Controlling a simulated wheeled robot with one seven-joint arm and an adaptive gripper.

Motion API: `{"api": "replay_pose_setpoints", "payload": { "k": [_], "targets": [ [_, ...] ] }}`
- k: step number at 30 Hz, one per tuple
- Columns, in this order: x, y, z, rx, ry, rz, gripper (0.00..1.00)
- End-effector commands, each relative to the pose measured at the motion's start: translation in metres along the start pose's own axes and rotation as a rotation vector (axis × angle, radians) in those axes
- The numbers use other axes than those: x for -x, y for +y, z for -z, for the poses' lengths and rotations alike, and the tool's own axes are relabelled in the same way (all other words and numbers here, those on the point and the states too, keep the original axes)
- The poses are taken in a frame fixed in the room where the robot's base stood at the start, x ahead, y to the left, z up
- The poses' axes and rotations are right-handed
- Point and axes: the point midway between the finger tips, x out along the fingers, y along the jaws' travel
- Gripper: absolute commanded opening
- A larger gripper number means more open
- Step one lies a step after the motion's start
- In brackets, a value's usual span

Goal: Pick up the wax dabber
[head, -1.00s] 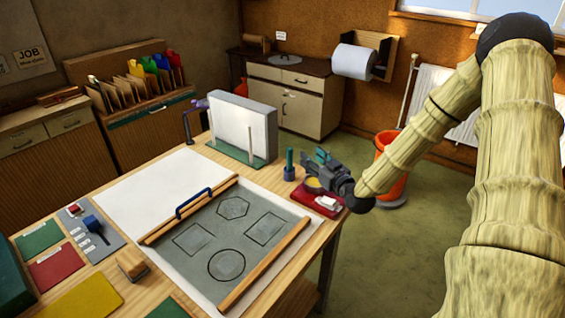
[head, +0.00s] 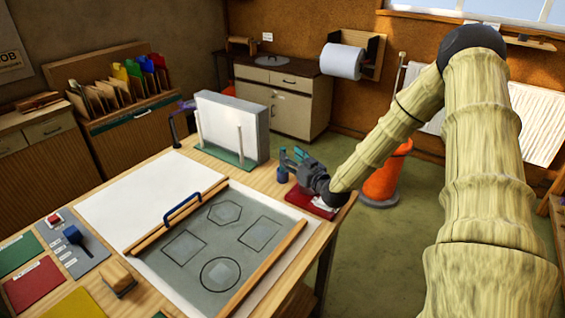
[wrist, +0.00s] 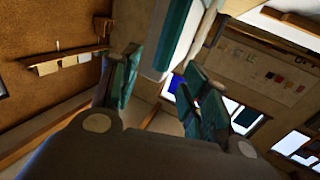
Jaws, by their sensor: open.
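A slim teal upright handle in a dark blue base (head: 283,166) stands on the far right part of the bench in the head view; it looks like the wax dabber, though it is small there. My gripper (head: 296,156) is open just right of it, with its teal fingertips at about the height of the handle's top. I cannot tell whether they touch. In the wrist view my open fingers (wrist: 165,90) have no handle clearly between them; a white and green slab shows beyond.
A red tray (head: 302,203) lies under my gripper. A white slab rack on a green base (head: 222,155) stands left of the upright handle. The drawing board (head: 262,286) with wooden strips lies in front.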

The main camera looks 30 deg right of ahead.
Motion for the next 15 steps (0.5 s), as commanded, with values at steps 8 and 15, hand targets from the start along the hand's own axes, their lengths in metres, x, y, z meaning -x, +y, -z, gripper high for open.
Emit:
{"api": "replay_pose_setpoints", "payload": {
  "k": [8,15],
  "targets": [
    [-0.013,-0.001,0.001,0.001,0.000,0.002,0.46],
    [-0.042,-0.001,0.002,0.001,0.000,0.001,0.46]
  ]
}}
